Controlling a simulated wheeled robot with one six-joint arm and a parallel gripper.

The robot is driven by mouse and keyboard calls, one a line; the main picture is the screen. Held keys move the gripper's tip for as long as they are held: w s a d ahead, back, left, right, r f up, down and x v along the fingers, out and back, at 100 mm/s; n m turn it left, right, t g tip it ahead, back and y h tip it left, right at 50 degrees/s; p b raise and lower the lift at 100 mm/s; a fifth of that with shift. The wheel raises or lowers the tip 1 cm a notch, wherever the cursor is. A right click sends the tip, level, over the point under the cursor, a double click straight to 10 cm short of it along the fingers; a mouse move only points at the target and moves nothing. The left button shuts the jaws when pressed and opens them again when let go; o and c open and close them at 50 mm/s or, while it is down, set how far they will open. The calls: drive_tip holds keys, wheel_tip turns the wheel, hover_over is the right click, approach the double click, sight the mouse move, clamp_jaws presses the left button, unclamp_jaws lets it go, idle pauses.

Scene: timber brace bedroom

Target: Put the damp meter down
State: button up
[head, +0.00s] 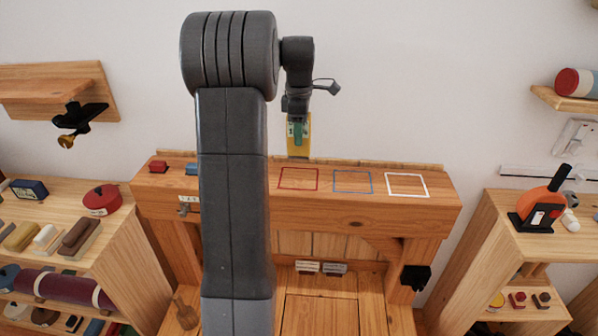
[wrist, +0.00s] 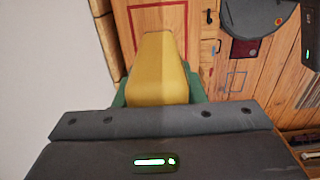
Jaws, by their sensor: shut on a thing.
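The damp meter (head: 298,146) is a yellow, block-like thing held upright in my gripper (head: 298,128), above the back of the wooden bench top. In the wrist view the yellow damp meter (wrist: 160,75) sits between green finger pads, and my gripper (wrist: 158,98) is shut on it. The bench top (head: 240,196) bears a red outlined square (head: 298,179), a blue outlined square (head: 352,182) and a white outlined square (head: 407,185), all empty. The damp meter appears behind or above the red square; its exact height is unclear.
A red block (head: 158,167) and a blue block (head: 192,169) sit at the bench's left end. Shelves with several items stand left (head: 125,225) and right (head: 500,240). A wall shelf (head: 60,88) hangs upper left. My arm hides part of the bench.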

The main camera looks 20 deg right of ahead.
sight(299, 156)
drive_tip(key=shift+f+p, duration=0.35)
drive_tip(key=shift+f, duration=3.6)
drive_tip(key=shift+f, duration=0.15)
drive_tip(key=o, duration=1.1)
drive_tip(key=shift+c, duration=0.2)
wheel_tip(299, 156, up, 12)
drive_tip(key=shift+r+b, duration=0.15)
drive_tip(key=shift+b, duration=0.15)
wheel_tip(299, 156, down, 12)
drive_tip(key=shift+f+p, duration=0.1)
drive_tip(key=shift+p, duration=0.25)
drive_tip(key=shift+r, duration=1.9)
